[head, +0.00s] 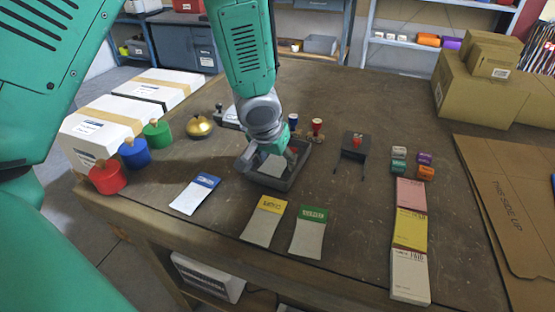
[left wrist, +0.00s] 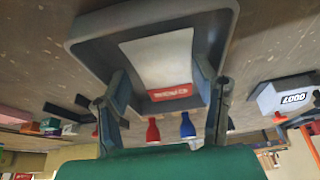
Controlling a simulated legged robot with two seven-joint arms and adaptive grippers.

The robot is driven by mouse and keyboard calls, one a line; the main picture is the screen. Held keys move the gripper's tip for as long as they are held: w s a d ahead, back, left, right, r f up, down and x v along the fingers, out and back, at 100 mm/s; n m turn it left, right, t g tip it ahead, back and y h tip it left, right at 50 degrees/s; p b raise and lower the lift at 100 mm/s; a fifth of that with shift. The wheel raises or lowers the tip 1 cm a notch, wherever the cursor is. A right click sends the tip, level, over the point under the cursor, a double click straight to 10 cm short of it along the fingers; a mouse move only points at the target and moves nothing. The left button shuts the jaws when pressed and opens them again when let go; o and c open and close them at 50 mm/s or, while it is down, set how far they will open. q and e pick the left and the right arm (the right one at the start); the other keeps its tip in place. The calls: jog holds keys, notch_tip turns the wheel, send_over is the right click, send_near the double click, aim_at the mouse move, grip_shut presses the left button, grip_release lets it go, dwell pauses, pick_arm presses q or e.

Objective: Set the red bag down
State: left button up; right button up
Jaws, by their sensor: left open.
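The red bag, a pale packet with a red label band (left wrist: 168,92), lies inside the dark grey tray (left wrist: 228,22) in the left wrist view. I cannot tell whether the fingers touch the bag. My right gripper is not in view.
Blue (head: 195,194), yellow (head: 263,221) and green (head: 309,231) bags lie in front of the tray. Stamps with red (head: 317,127) and blue (head: 293,121) handles stand behind it. Red, blue and green knobbed weights stand left. Pads (head: 410,274) and cartons (head: 480,92) are right.

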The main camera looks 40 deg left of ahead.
pick_arm(q)
jog(key=p+v, duration=0.3)
jog(key=v, duration=0.8)
jog(key=shift+r, duration=0.2)
jog(key=shift+s, duration=0.1)
